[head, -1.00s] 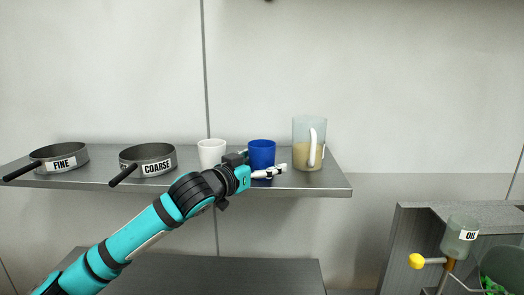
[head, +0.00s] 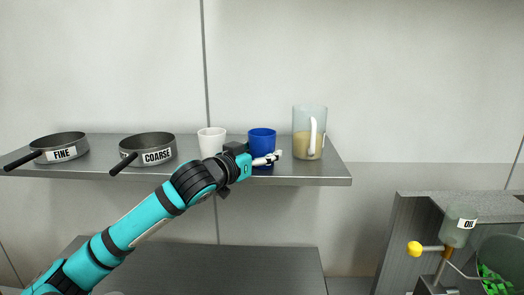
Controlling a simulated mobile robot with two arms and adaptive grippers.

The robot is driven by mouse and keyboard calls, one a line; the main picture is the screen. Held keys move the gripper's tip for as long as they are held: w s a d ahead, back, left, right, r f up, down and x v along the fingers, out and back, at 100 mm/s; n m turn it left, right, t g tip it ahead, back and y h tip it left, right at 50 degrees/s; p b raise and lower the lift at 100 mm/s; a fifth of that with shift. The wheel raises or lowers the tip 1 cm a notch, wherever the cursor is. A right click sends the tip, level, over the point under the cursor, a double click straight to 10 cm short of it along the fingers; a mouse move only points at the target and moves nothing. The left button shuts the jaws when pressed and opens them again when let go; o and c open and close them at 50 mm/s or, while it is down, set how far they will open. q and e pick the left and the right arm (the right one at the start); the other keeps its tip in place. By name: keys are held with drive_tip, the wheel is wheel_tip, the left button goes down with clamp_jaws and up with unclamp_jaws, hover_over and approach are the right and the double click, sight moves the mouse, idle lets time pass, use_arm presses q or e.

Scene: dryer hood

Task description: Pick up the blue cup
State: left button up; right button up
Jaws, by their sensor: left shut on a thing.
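The blue cup (head: 262,140) stands upright on the metal wall shelf, between a white cup (head: 211,141) on its left and a clear pitcher on its right. My left gripper (head: 268,159) reaches in from the lower left and is shut on the blue cup, with its pale fingers across the cup's lower front. The fingers and wrist hide part of the cup's base, so I cannot tell whether it touches the shelf. My right gripper is not in view.
The shelf (head: 300,173) also carries the pitcher (head: 302,146) with tan contents, close right of the cup, and two sieves labelled FINE (head: 60,147) and COARSE (head: 148,148). A lower counter (head: 230,266) is clear.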

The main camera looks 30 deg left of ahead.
sight(262, 132)
use_arm(q)
wheel_tip(262, 132, up, 10)
idle(0.6)
